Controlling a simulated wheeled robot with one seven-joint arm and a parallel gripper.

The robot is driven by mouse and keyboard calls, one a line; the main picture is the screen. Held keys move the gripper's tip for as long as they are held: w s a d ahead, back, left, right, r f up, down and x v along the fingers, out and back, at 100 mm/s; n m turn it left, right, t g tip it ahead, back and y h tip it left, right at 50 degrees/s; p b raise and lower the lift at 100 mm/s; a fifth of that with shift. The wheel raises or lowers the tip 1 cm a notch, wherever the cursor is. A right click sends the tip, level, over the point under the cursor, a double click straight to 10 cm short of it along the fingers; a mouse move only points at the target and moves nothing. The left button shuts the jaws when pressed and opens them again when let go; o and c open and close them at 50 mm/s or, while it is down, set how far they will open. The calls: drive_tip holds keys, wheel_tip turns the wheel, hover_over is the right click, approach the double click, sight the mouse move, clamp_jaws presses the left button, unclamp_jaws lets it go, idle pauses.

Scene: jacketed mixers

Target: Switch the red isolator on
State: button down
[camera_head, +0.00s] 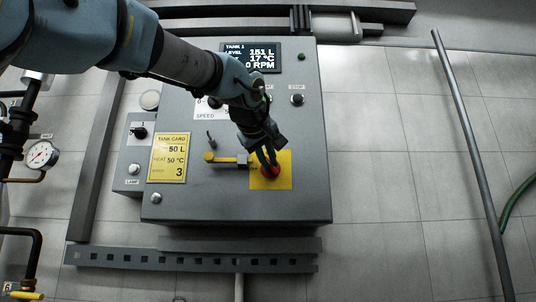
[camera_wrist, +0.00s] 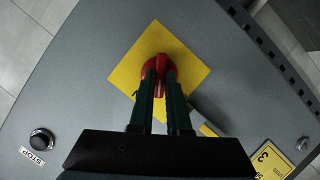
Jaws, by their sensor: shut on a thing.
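The red isolator (camera_head: 269,171) is a red rotary handle on a yellow square plate (camera_head: 285,183), low on the right of the grey control panel. In the wrist view the red handle (camera_wrist: 159,62) stands at the middle of the yellow plate (camera_wrist: 190,60), its grip bar pointing toward my gripper's base. My gripper (camera_head: 268,160) reaches down to it from above left. In the wrist view its two dark fingers (camera_wrist: 160,75) lie on either side of the handle's bar and are shut on it. Part of the handle is hidden by the fingers.
The panel also has a display (camera_head: 250,56), a stop button (camera_head: 297,99) and a yellow tank card (camera_head: 168,158). A pressure gauge (camera_head: 41,155) is at far left. A grey pole (camera_head: 470,150) stands at right.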

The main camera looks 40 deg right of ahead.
drive_tip(key=m+y+p, duration=0.1)
drive_tip(key=m+t+y, duration=0.1)
drive_tip(key=m, duration=0.1)
drive_tip(key=shift+s+d+r+p, duration=0.1)
drive_tip(key=shift+d+r+p, duration=0.1)
drive_tip(key=shift+p, duration=0.2)
drive_tip(key=shift+f+m+t+y+p, duration=0.1)
drive_tip(key=shift+m+t+y+p, duration=0.4)
drive_tip(key=shift+m, duration=0.4)
drive_tip(key=c, duration=0.9)
unclamp_jaws()
drive_tip(key=shift+s, duration=0.15)
drive_tip(key=b+v, duration=0.1)
drive_tip(key=v, duration=0.9)
drive_tip(key=shift+s+a, duration=0.2)
